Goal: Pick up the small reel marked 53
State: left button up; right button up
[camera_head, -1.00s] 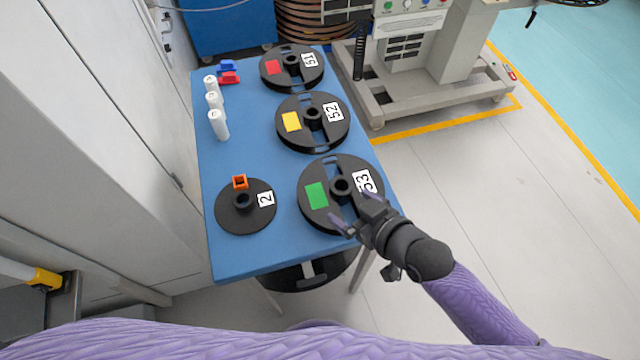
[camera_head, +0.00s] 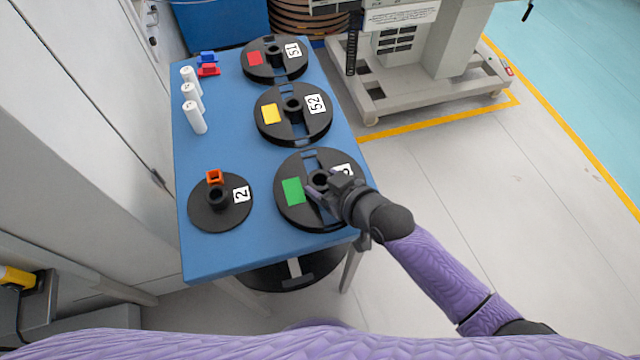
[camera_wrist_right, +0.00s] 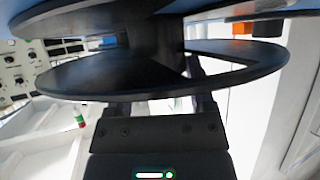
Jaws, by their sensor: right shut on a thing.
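The reel marked 53 (camera_head: 290,218) is a black double-flanged reel with a green patch and a white label. It is at the near right of the blue table (camera_head: 250,258). My right gripper (camera_head: 322,189) reaches over it from the right and is shut on it near the hub, covering most of the label. In the right wrist view the reel's flanges (camera_wrist_right: 110,77) show close up in front of the gripper, partly hiding the fingers. I cannot tell whether the reel is clear of the table. My left gripper is not in view.
Reel 52 (camera_head: 268,132) and reel 51 (camera_head: 262,72) stand behind it. A smaller reel marked 2 (camera_head: 207,216), with an orange square piece (camera_head: 215,176) at its edge, is to the left. White cylinders (camera_head: 194,118) and red and blue pieces (camera_head: 208,70) stand farther back.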

jog(key=shift+c, duration=1.3)
